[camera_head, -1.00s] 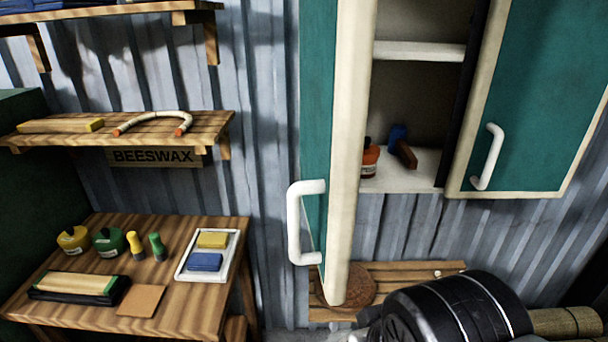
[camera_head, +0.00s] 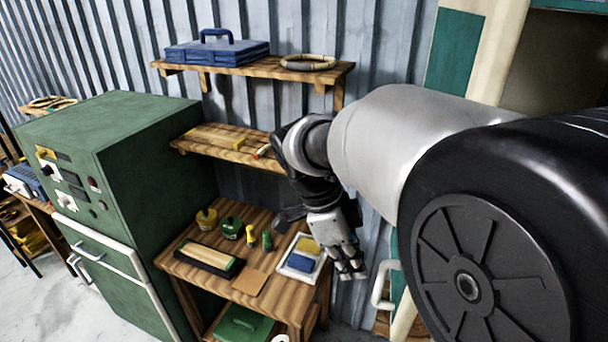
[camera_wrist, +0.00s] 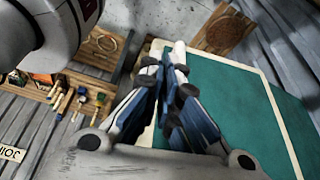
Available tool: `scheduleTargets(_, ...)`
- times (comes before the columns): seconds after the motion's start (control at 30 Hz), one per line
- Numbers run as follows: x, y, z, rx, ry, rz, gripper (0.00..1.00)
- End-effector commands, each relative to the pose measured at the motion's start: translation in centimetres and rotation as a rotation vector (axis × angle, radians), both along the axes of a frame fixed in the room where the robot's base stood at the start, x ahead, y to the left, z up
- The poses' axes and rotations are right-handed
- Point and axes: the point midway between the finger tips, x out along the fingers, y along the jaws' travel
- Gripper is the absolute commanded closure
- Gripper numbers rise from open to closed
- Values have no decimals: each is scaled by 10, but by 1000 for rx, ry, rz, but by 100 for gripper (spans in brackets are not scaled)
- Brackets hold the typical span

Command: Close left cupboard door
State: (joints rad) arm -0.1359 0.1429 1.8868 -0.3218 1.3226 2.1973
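The left cupboard door (camera_head: 455,55) stands swung open. Its teal face and cream edge show at the right of the head view, partly hidden behind my arm. Its white handle (camera_head: 378,290) is low on the door. My gripper (camera_head: 352,272) points down just left of the handle, with a small gap seen between them. In the wrist view the fingers (camera_wrist: 167,80) converge and look shut, with nothing clearly held. The teal door (camera_wrist: 225,95) lies beyond them there, and a pale bar near the tips may be the handle or the door edge.
A wooden table (camera_head: 255,285) with a white tray (camera_head: 318,262), jars and tools stands left of my gripper. Shelves (camera_head: 225,150) are on the corrugated wall above it. A green cabinet (camera_head: 125,180) stands further left. The cupboard inside is mostly hidden by my arm.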

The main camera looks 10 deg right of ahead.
Motion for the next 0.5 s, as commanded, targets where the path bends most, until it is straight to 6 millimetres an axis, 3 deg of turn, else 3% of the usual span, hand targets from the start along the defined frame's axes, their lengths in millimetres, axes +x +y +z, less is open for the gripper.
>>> scheduleTargets(0.23, 1, -6, -12, -20, -2, -52, 100)
scheduleTargets(0.5, -9, -24, -63, -18, 0, -52, 100)
